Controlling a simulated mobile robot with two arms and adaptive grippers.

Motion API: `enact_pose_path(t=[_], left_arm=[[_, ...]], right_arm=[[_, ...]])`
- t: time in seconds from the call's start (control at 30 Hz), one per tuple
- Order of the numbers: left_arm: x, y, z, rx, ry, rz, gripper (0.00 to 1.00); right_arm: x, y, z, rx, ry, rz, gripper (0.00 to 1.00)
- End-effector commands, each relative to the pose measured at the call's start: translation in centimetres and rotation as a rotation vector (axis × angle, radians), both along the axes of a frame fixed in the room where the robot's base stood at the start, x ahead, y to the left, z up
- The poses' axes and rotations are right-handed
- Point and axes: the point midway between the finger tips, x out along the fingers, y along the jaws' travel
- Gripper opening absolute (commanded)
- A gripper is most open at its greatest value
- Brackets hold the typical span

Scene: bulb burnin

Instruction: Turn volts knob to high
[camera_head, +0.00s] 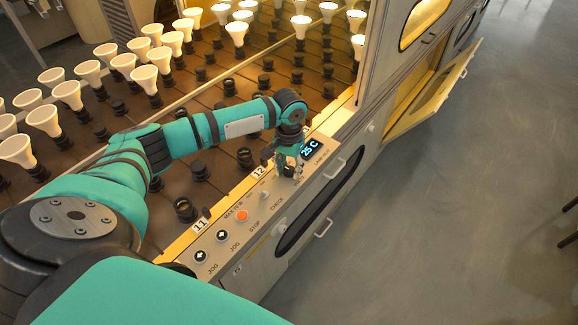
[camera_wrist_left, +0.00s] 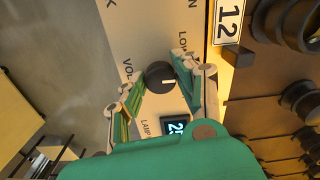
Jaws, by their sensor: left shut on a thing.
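The volts knob (camera_wrist_left: 158,75) is a round black knob with a white pointer line, on the pale control panel (camera_wrist_left: 135,25). In the left wrist view the line points to the right of the picture. A partly hidden "VOL" label is to its left and a partly hidden "LO" label to its upper right. My left gripper (camera_wrist_left: 156,80) is shut on the knob, one finger on each side. In the head view my left gripper (camera_head: 289,160) is over the panel's far end and mostly hides the knob. My right gripper is not in view.
An orange button (camera_head: 242,216) and jog buttons (camera_head: 222,235) are nearer on the panel. Many bulbs (camera_head: 145,76) stand in sockets behind the arm. A cabinet door (camera_head: 437,97) hangs open at right; the floor there is clear.

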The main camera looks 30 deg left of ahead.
Motion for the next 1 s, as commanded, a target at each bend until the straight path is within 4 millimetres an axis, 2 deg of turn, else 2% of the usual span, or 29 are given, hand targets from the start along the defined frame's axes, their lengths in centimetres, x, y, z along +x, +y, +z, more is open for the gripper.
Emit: enact_pose_path(t=[0.3,0.5,0.7,1.0], left_arm=[[0.0,0.0,0.7,-0.001,0.003,-0.195,0.00],[0.0,0.0,0.6,-0.001,0.001,-0.360,0.00],[0.0,0.0,0.4,-0.001,0.001,-0.504,0.00],[0.1,0.1,0.2,0.000,-0.001,-0.639,0.00]], right_arm=[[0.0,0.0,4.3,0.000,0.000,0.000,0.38],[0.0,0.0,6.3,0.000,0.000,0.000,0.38],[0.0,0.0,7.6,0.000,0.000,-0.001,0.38],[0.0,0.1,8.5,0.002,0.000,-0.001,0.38]])
